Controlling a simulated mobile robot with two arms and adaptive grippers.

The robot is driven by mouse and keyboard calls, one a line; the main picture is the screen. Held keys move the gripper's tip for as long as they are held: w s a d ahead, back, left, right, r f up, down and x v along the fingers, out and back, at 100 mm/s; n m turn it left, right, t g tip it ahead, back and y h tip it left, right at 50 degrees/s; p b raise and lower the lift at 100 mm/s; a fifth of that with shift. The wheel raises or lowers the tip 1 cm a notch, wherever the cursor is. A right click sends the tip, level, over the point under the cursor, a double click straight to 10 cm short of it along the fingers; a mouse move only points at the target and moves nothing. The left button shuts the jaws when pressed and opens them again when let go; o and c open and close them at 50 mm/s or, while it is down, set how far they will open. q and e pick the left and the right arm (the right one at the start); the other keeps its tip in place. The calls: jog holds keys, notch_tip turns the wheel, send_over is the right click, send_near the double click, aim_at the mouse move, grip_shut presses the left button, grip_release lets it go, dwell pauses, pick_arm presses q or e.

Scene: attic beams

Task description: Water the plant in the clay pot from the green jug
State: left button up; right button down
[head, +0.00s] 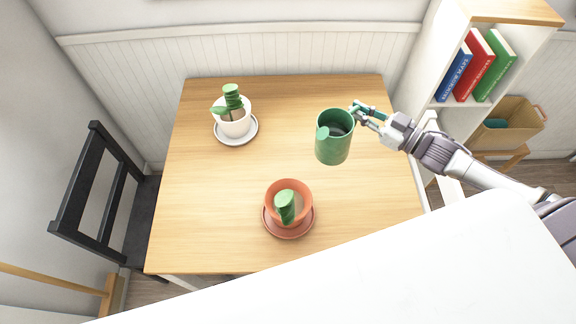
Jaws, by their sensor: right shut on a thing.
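The green jug (332,148) is at the right of the table in the head view, looking upright, its spout toward the lower left. My right gripper (362,110) is shut on the jug's handle at its right side. Whether the jug touches the table is hard to tell. The orange clay pot (289,213) stands on a saucer (270,228) nearer the front, left of and below the jug. A green cactus-like plant (285,206) is in it. My left gripper is not in view.
A white pot (235,127) with another green plant stands on a pale saucer (245,139) at the back left of the wooden table (200,200). A black chair (92,190) is at the left. A bookshelf (520,20) stands at the right.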

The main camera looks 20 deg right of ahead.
jog(key=s+a+r+n+h+p, duration=0.1)
jog(key=s+a+r+n+p, duration=0.2)
jog(key=a+r+n+p, duration=0.3)
jog(key=shift+s+a+r+n, duration=0.25)
jog(key=shift+a+r+n, duration=0.4)
jog(key=shift+r, duration=1.25)
jog(key=shift+d+r+n, duration=0.1)
jog(key=shift+n, duration=0.15)
jog(key=shift+s+a+r, duration=0.1)
jog(key=shift+a+r, duration=0.1)
jog(key=shift+r, duration=0.05)
jog(key=shift+s+a+r+n, duration=0.1)
jog(key=shift+a+r+n, duration=0.15)
jog(key=shift+n, duration=0.25)
